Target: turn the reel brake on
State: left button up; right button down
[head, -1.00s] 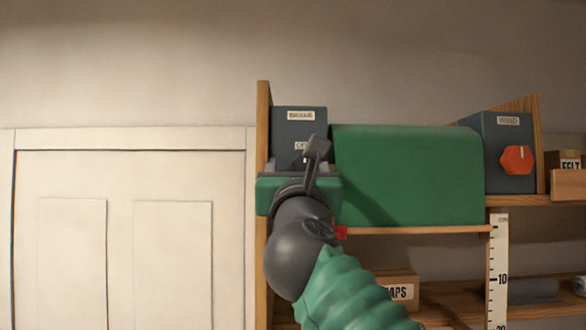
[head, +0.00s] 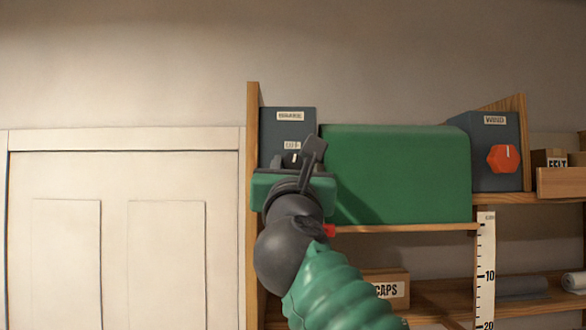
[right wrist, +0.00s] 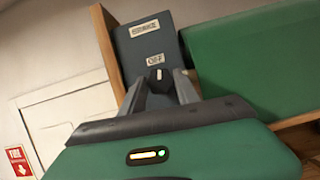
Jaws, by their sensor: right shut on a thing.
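The brake box (head: 274,130) is dark grey-blue and stands at the left end of the shelf. It carries a label reading BRAKE and a lower one that appears to read OFF. Its small dark knob with a pale pointer shows in the right wrist view (right wrist: 158,75), just below the OFF label, with the pointer about in line with that label. My right gripper (right wrist: 163,80) is shut on the knob, one finger on each side. In the head view my right gripper (head: 301,158) covers the lower part of the box. My left gripper is not in view.
A large green casing (head: 400,175) stands right beside the brake box. A second grey box (head: 484,135) with an orange-red knob (head: 503,158) is at its right. A wooden upright (head: 254,190) borders the left. A white door (head: 120,240) is further left.

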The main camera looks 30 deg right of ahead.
jog(key=m+g+h, duration=0.1)
jog(key=m, duration=0.2)
jog(key=shift+w+f, duration=0.1)
jog(key=shift+a+m+g+h, duration=0.1)
jog(key=shift+m+g+h, duration=0.35)
jog(key=shift+m, duration=0.75)
jog(key=m+g, duration=0.1)
jog(key=m, duration=0.1)
jog(key=m+g+h, duration=0.1)
jog(key=m, duration=0.2)
jog(key=shift+w+a+r+g+p, duration=0.15)
jog(key=shift+r+g+p, duration=0.1)
jog(key=shift+p, duration=0.15)
jog(key=m+g+p, duration=0.1)
jog(key=m+p, duration=0.1)
jog(key=m, duration=0.2)
jog(key=shift+r+m+g, duration=0.1)
jog(key=shift+m+g, duration=0.2)
jog(key=shift+g, duration=0.1)
jog(key=m+g+p, duration=0.1)
jog(key=m+p, duration=0.2)
jog(key=shift+r+m, duration=0.1)
jog(key=shift+m, duration=0.2)
jog(key=shift+m+g+y+p, duration=0.25)
jog(key=shift+m+g+p, duration=0.25)
jog(key=shift+m+p, duration=0.35)
jog(key=shift+a+m, duration=0.15)
jog(key=shift+m, duration=0.4)
jog(key=shift+f, duration=0.2)
